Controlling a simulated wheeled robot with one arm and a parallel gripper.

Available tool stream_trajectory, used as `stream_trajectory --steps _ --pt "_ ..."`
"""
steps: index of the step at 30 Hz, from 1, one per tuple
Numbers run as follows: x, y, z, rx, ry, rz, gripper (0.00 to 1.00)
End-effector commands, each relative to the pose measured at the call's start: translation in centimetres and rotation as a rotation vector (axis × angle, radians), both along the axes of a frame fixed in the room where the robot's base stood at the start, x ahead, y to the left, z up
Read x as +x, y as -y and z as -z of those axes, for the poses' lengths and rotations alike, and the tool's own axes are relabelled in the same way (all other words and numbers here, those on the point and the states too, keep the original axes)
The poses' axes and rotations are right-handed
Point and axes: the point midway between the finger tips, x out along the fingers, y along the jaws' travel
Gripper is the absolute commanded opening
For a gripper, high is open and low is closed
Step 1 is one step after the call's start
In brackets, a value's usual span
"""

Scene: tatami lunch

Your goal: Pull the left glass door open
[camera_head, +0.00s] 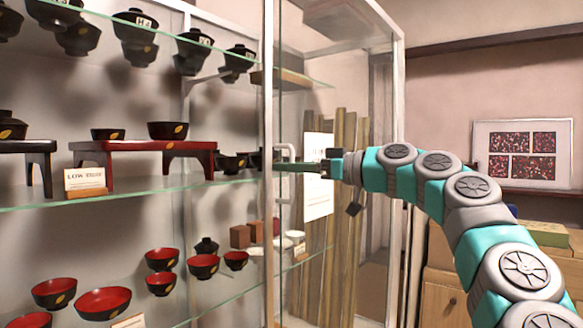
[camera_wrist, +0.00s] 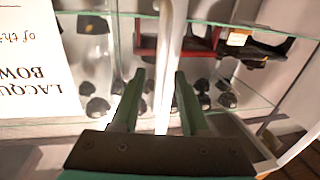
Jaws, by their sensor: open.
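The glass door (camera_head: 345,75) belongs to a white-framed display cabinet. A pale bracket-shaped handle (camera_head: 284,153) is beside the white upright in the head view. My gripper (camera_head: 290,167) reaches in from the right, level with this handle. In the wrist view, my gripper (camera_wrist: 159,76) is open. A white vertical bar (camera_wrist: 166,60), which looks like the handle, stands between its two fingers, with gaps on both sides. I cannot tell whether either finger touches it. The exact edge between the left door and its neighbour is hard to make out.
Glass shelves hold dark lacquer bowls (camera_head: 168,130) and a red stand (camera_head: 140,146). A paper sign (camera_head: 318,178) hangs by the glass; a sign with text (camera_wrist: 35,70) fills the wrist view's left. Wooden cabinets (camera_head: 440,300) stand at right.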

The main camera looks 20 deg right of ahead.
Motion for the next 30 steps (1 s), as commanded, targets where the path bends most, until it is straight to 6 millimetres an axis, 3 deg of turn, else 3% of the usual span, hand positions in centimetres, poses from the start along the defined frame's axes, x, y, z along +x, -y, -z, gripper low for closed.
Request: stream_trajectory --steps 8,21,30 --pt "-0.8 0.8 0.0 0.001 0.001 0.002 0.45" --pt "-5.4 5.1 0.0 0.001 0.001 0.003 0.45" --pt "-5.7 5.3 0.0 0.0 0.0 -0.001 0.45"
